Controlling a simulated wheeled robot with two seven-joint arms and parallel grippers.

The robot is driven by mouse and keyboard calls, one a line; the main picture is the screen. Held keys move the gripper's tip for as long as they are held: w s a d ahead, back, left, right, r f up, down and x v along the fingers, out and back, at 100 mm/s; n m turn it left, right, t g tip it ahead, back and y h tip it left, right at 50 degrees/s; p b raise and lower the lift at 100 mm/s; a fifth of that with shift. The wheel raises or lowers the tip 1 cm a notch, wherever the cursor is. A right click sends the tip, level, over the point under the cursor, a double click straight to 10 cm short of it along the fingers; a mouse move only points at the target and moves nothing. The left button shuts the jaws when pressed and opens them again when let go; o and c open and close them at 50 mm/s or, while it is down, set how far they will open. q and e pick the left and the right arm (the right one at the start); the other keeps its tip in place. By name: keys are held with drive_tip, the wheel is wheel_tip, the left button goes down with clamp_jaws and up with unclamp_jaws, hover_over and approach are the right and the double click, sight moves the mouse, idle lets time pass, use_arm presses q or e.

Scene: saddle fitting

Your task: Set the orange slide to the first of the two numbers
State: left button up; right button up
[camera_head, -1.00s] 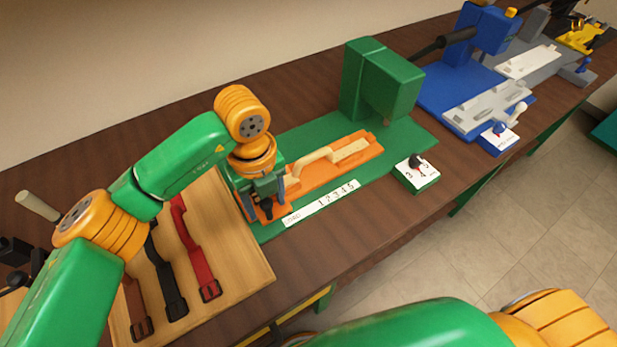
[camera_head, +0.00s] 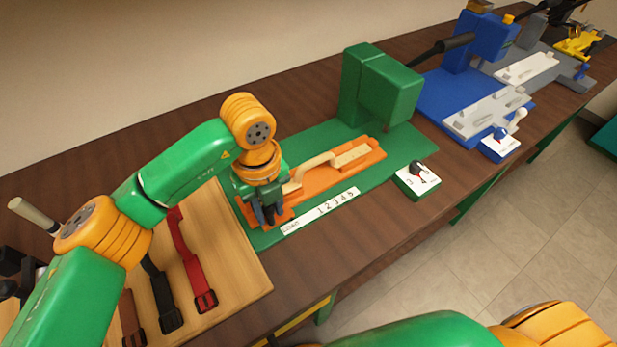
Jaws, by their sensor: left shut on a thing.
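The orange slide (camera_head: 371,158) lies on the green base plate (camera_head: 408,140) with a pale strap-like piece (camera_head: 318,163) along its top. Its right end is near the green press block. A white scale strip (camera_head: 320,211) marked LOAD and 1 to 5 runs along its front. My left gripper (camera_head: 265,216) is low over the slide's left end, shut on it; the fingers hide what they hold there. A small green box with a white card (camera_head: 417,181) and a dark knob stands to the right; its print is too small to read surely. My right gripper is out of view.
The green press block (camera_head: 378,88) rises behind the slide. A wooden board (camera_head: 235,268) with red, black and brown straps lies at left. Blue (camera_head: 465,88) and yellow stations stand farther right. Bare table lies in front of the strip.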

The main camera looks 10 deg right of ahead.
sight(287, 215)
use_arm(q)
drive_tip(key=shift+w+d, duration=0.1)
drive_tip(key=shift+d, duration=0.15)
drive_tip(key=shift+w+d+b, duration=0.25)
drive_tip(key=shift+d, duration=0.45)
drive_tip(key=shift+w+d+b, duration=0.2)
drive_tip(key=shift+d+b, duration=0.05)
drive_tip(key=shift+d, duration=0.45)
drive_tip(key=shift+w+d, duration=0.2)
drive_tip(key=shift+d, duration=0.5)
drive_tip(key=shift+w+d, duration=0.2)
drive_tip(key=shift+d, duration=0.45)
drive_tip(key=shift+a, duration=0.1)
drive_tip(key=o, duration=0.9)
